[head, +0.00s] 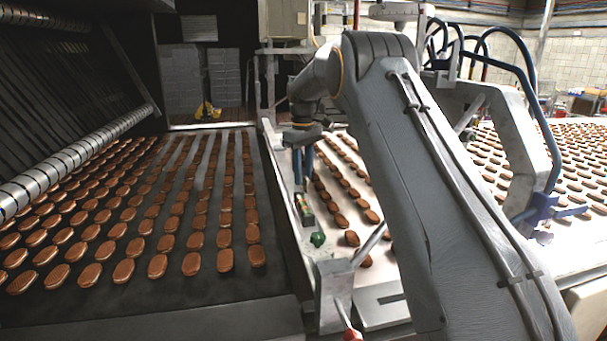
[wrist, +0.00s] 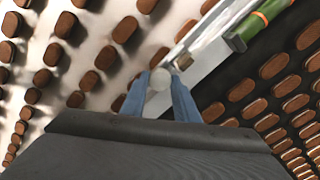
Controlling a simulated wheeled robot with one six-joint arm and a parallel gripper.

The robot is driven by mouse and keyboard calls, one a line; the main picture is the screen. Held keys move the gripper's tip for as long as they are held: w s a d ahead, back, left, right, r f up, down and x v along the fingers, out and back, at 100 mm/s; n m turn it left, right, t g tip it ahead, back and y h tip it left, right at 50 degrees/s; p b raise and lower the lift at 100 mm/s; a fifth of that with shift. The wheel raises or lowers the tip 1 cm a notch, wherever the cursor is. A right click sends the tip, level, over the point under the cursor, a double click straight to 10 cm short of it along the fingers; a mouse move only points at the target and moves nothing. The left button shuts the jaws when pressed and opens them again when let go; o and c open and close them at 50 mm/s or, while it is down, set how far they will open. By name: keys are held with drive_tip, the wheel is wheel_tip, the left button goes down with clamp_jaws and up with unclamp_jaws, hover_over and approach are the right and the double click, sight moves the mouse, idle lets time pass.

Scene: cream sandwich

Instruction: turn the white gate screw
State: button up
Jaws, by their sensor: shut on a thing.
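The white gate screw (wrist: 157,82) shows in the wrist view as a pale round head between the two blue fingers of my gripper (wrist: 160,90). The fingers are shut on it, one on each side. It sits beside the metal rail (wrist: 205,62) at the edge of the belt. In the head view my gripper (head: 303,168) points down at the rail between the two belts. The screw cannot be made out in that view.
A green knob (head: 318,239) stands on the rail, nearer than my gripper. A red-tipped handle (head: 351,334) is at the bottom. Brown biscuits lie in rows on the dark belt (head: 275,230) at left and the pale belt at right. My arm hides part of the pale belt.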

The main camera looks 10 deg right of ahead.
drive_tip(key=o, duration=1.1)
drive_tip(key=shift+c, duration=0.2)
drive_tip(key=shift+r+b, duration=1)
drive_tip(key=shift+r, duration=2.95)
